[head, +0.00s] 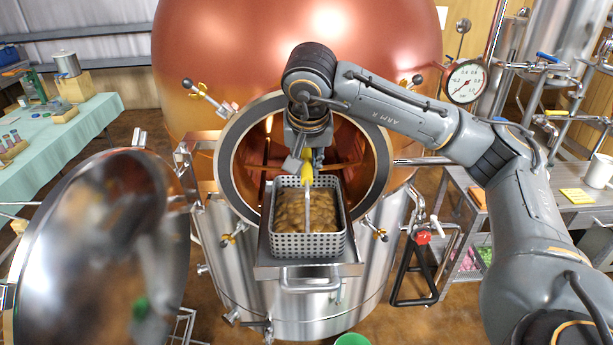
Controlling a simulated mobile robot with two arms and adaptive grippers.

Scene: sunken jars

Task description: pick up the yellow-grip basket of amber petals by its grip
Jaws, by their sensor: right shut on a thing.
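The perforated metal basket (308,244) holds amber petals (322,208) and sits upright on a metal tray (266,262) in front of the round opening of the copper vessel. Its yellow grip (307,173) stands above the petals at the far part of the basket. My right gripper (306,160) points down from above and is shut on the yellow grip. The gripper partly hides the grip. I cannot tell if the basket is lifted off the tray. My left gripper is not in view.
The copper vessel (230,55) stands behind, its round door (95,250) swung open at left. A table with a green cloth (70,140) is at far left. A metal bench (575,210) with a white mug (599,171) is at right. A black stand (418,270) is right of the vessel.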

